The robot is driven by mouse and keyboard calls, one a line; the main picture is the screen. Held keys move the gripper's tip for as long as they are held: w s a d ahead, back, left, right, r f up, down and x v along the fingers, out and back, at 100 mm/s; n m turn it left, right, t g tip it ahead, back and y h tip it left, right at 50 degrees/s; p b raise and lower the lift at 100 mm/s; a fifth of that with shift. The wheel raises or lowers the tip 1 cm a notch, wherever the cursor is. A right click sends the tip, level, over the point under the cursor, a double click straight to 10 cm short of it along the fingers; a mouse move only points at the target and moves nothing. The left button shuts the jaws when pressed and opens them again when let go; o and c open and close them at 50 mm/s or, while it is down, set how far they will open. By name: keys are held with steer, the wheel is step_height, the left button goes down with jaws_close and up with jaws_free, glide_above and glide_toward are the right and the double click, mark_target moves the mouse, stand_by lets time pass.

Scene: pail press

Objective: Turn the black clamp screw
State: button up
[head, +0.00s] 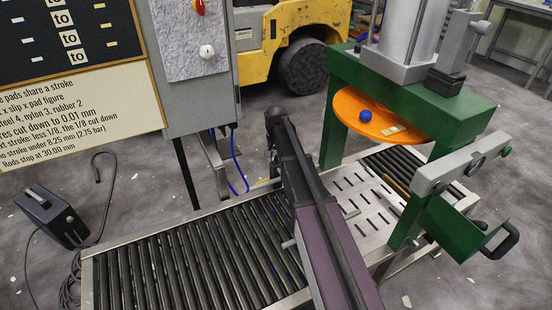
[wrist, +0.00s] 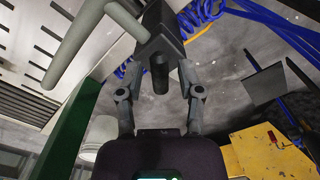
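In the wrist view a short black cylinder, which looks like the black clamp screw (wrist: 159,78), sticks out of a dark block (wrist: 160,32) toward me. My gripper (wrist: 160,62) has its two fingers on either side of this cylinder. The fingers are apart, with a visible gap on both sides, and nothing looks gripped. I cannot tell how deep the cylinder sits between the fingertips. In the head view my own arm covers the middle of the scene, and I cannot make out the gripper or the screw there.
Pale rods (wrist: 78,45) run close to the left of the dark block. The green press frame (head: 408,100) carries an orange disc (head: 350,110) with a blue knob. A roller conveyor (head: 190,262) lies below. A sign board (head: 75,100) and yellow forklift (head: 263,45) stand behind.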

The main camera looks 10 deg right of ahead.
jaws_close()
steer(key=shift+n, duration=2.5)
steer(key=shift+o, duration=1.9)
jaws_free()
steer(key=shift+m, duration=0.5)
